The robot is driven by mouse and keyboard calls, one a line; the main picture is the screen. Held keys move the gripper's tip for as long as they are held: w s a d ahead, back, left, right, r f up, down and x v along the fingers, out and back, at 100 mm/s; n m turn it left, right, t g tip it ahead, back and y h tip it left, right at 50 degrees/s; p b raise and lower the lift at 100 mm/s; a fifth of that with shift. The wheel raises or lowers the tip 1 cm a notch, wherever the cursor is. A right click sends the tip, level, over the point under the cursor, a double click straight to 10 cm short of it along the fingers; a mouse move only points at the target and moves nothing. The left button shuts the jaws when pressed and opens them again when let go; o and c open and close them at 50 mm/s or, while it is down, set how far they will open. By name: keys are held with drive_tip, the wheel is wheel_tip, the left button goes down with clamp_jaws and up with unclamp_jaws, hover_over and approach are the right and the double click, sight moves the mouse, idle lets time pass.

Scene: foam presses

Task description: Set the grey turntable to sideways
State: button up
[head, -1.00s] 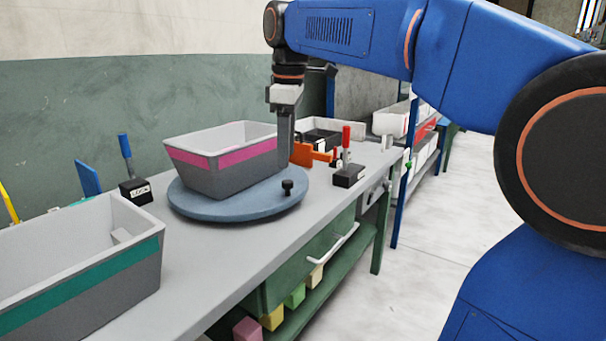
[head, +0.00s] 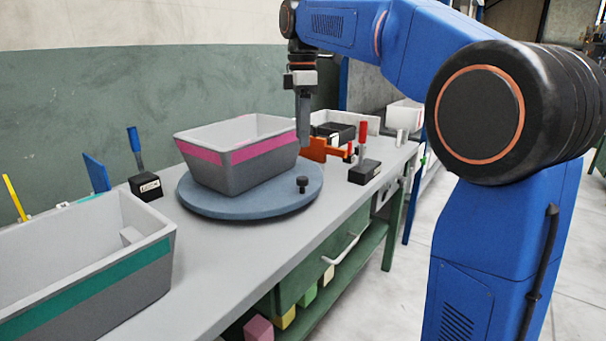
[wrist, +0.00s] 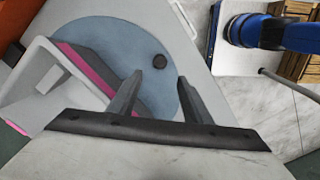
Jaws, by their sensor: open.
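The grey turntable (head: 245,207) is a round blue-grey disc on the bench. A black knob (head: 302,184) stands near its front-right rim and also shows in the wrist view (wrist: 159,61). A grey bin with a pink stripe (head: 238,160) sits on the disc. My gripper (head: 303,140) points down beside the bin's right end, above the level of the knob in the head view. In the wrist view my gripper (wrist: 157,80) has its two fingers apart with nothing between the tips, and the knob shows just beyond the gap.
A grey bin with a green stripe (head: 100,262) stands at the near left. A black block with a blue lever (head: 145,187) is behind it. An orange piece (head: 318,149) and a red-handled lever block (head: 364,170) stand right of the turntable. The bench front is clear.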

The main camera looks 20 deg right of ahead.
sight(302, 178)
wheel_tip(302, 178, down, 12)
drive_tip(key=shift+r, duration=0.1)
idle(0.4)
clamp_jaws()
